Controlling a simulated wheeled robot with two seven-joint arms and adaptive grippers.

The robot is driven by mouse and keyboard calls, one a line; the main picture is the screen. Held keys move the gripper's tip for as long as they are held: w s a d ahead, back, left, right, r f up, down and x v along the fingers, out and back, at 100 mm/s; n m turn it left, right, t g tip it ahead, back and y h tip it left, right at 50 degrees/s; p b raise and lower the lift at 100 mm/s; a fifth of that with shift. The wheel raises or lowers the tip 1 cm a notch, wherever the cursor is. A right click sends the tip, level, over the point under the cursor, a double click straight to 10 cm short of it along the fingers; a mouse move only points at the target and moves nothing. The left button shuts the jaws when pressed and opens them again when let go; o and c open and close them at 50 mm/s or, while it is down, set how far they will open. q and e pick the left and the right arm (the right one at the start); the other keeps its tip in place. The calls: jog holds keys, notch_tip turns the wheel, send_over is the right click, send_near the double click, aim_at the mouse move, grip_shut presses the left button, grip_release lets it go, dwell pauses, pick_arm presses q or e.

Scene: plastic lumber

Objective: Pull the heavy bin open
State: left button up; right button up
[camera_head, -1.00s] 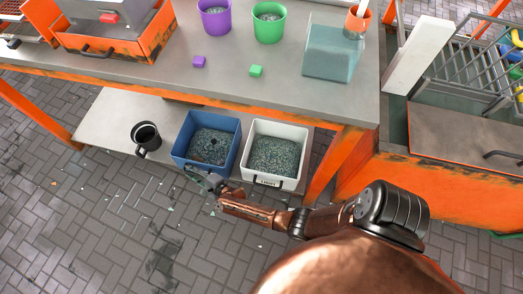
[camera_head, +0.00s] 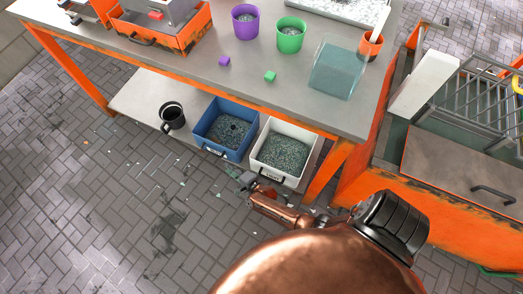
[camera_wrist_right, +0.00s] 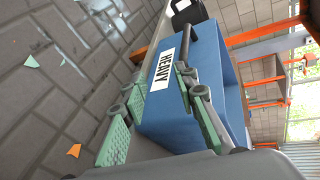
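The blue bin (camera_head: 207,135) stands on the low shelf under the workbench, with dark granules inside and a black handle on its front. In the right wrist view the blue bin (camera_wrist_right: 225,82) carries a white HEAVY label (camera_wrist_right: 164,68) beside its dark handle (camera_wrist_right: 187,42). My right gripper (camera_head: 246,181) is in front of the bins, below and right of the blue bin's handle in the head view. In the wrist view its green-padded fingers (camera_wrist_right: 162,83) are apart, with the label between them in the picture and nothing gripped. My left gripper is not in view.
A white bin (camera_head: 270,171) marked LIGHT stands right of the blue bin. An orange table leg (camera_head: 328,172) is at the right. The paved floor in front is mostly clear, with small scraps.

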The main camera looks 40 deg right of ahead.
pick_arm(q)
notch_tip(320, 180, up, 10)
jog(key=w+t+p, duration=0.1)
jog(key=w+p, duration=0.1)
jog(key=p, duration=0.5)
pick_arm(e)
jog(key=s+d+f+n+g, duration=0.1)
jog(key=s+n, duration=0.2)
jog(key=s, duration=0.5)
jog(key=s+d+f+n+g, duration=0.2)
jog(key=s+n, duration=0.2)
jog(key=s, duration=0.4)
jog(key=shift+s+g, duration=0.15)
jog(key=shift+g, duration=0.15)
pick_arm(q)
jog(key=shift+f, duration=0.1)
